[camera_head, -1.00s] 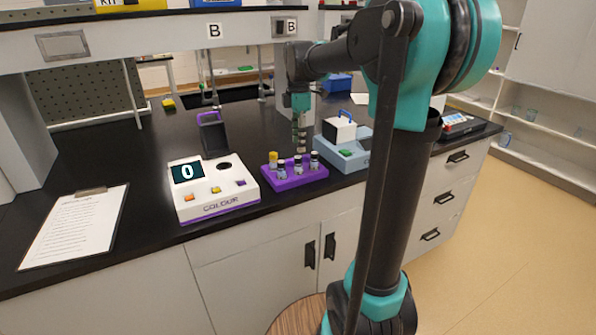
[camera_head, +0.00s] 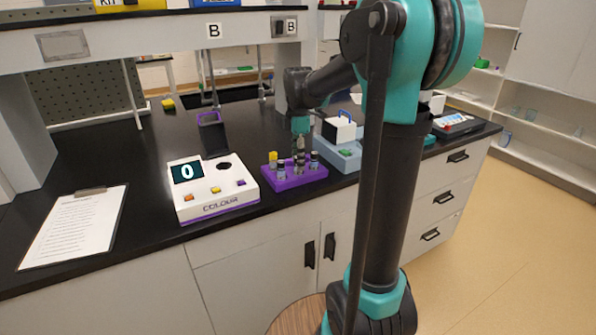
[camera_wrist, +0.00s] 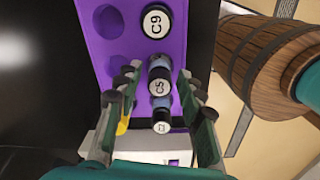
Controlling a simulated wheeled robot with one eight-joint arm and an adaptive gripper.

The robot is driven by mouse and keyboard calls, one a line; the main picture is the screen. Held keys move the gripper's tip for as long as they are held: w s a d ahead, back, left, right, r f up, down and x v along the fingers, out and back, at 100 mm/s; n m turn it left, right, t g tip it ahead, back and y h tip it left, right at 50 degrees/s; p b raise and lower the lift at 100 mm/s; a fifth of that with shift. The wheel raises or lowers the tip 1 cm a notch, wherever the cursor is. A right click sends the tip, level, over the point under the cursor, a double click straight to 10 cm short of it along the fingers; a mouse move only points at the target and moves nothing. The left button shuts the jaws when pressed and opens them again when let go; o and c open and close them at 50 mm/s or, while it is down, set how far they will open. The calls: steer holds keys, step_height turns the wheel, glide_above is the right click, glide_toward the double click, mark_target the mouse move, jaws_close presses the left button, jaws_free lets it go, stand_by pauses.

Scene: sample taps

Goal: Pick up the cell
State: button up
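The purple rack (camera_head: 290,184) stands on the black bench, holding several dark-capped cells and one yellow-capped cell (camera_head: 273,157). The rack (camera_wrist: 90,14) also fills the upper part of the wrist view. There, cell C9 (camera_wrist: 155,22) stands at the top and cell C5 (camera_wrist: 159,82) in the middle. Another dark-capped cell (camera_wrist: 162,121) is just below C5, its label too small to read. My gripper (camera_wrist: 160,80) is open, with one finger on each side of C5 and gaps showing. In the head view my gripper (camera_head: 300,138) points down over the rack, hiding part of it.
The white colour meter (camera_head: 216,190), showing 0, stands left of the rack. A blue-grey device (camera_head: 348,160) with a white lid stands close on the right. A clipboard (camera_head: 75,228) lies at the left. An overhead shelf (camera_head: 150,28) spans the back.

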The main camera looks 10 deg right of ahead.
steer(key=c, duration=0.7)
steer(key=shift+r, duration=0.15)
